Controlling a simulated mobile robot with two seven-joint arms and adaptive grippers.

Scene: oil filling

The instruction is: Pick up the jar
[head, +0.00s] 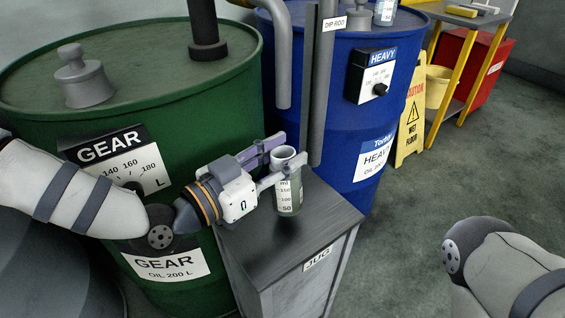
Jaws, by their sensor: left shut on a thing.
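A clear jar (288,198) with measuring marks and a pale round top piece stands upright at the grey cabinet labelled JUG (252,247). My left gripper (278,164) reaches in from the left and is shut on the jar near its upper part, one finger on the far side and one on the near side. I cannot tell whether the jar's base touches the cabinet top. Only a part of my right arm shows at the lower right; its gripper is out of view.
A green GEAR drum (200,95) stands at the left, behind my left arm. A blue HEAVY drum (335,75) stands behind the cabinet, with grey pipes close to the jar. A yellow wet-floor sign (410,125) and red cabinet (490,62) stand farther right. Floor at right is clear.

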